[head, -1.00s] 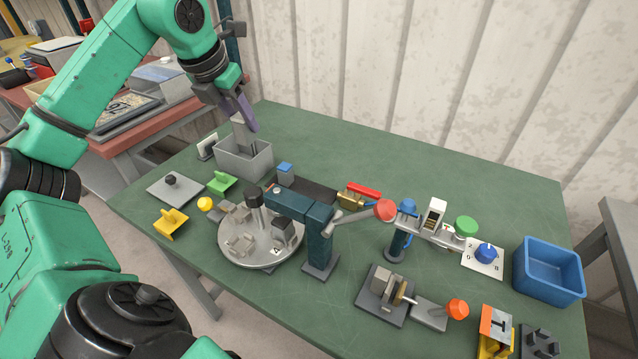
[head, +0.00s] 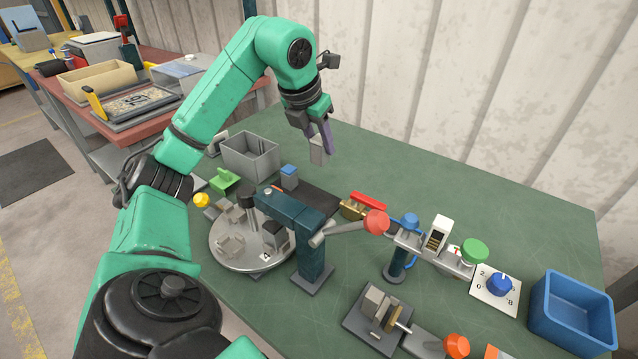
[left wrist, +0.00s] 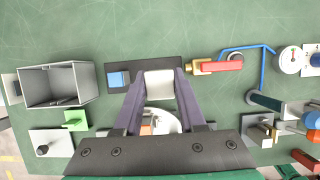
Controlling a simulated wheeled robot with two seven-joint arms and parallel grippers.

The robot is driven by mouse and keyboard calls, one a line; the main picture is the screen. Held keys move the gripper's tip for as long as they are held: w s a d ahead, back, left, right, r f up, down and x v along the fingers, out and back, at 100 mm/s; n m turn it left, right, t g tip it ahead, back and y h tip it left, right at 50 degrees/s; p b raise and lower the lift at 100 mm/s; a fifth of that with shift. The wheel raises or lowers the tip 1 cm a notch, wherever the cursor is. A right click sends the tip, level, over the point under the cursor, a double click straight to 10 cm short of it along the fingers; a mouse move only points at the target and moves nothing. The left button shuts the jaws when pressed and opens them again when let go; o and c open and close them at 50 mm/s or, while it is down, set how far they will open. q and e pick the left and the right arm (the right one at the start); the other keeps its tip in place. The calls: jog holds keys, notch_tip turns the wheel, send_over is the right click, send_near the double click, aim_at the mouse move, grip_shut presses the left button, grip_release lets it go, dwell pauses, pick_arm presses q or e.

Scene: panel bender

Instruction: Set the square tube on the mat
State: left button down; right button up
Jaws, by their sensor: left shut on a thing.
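My left gripper (head: 323,138) is shut on the grey square tube (head: 317,153) and holds it in the air. The tube hangs below the fingertips, roughly upright. In the left wrist view the tube (left wrist: 159,83) sits between the two purple fingers, over the right part of the dark mat (left wrist: 132,64). In the head view the mat (head: 320,202) lies flat on the green table, partly hidden by the dark teal bender arm. A blue-topped grey block (head: 289,177) stands at the mat's left end. My right gripper is not in view.
An open grey bin (head: 250,157) stands left of the mat. A red-handled brass valve (head: 359,205) is close to its right. The round turntable (head: 250,246) and teal bender post (head: 312,262) stand in front. The table behind the mat is clear.

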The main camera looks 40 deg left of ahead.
pick_arm(q)
notch_tip(320, 180, down, 12)
jog(key=b, duration=0.3)
jog(key=shift+d, duration=0.1)
jog(key=shift+w, duration=0.15)
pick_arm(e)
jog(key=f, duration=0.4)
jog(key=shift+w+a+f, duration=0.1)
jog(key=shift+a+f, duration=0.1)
pick_arm(q)
jog(key=shift+f, duration=0.1)
jog(key=shift+f+b, duration=0.15)
jog(key=shift+b, duration=0.15)
jog(key=c, duration=0.5)
grip_release()
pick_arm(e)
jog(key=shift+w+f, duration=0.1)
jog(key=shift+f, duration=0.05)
pick_arm(q)
jog(key=shift+r, duration=0.4)
jog(key=p+v, duration=0.1)
jog(key=v, duration=1)
jog(key=shift+s+r+p, duration=0.2)
jog(key=shift+r+p, duration=0.1)
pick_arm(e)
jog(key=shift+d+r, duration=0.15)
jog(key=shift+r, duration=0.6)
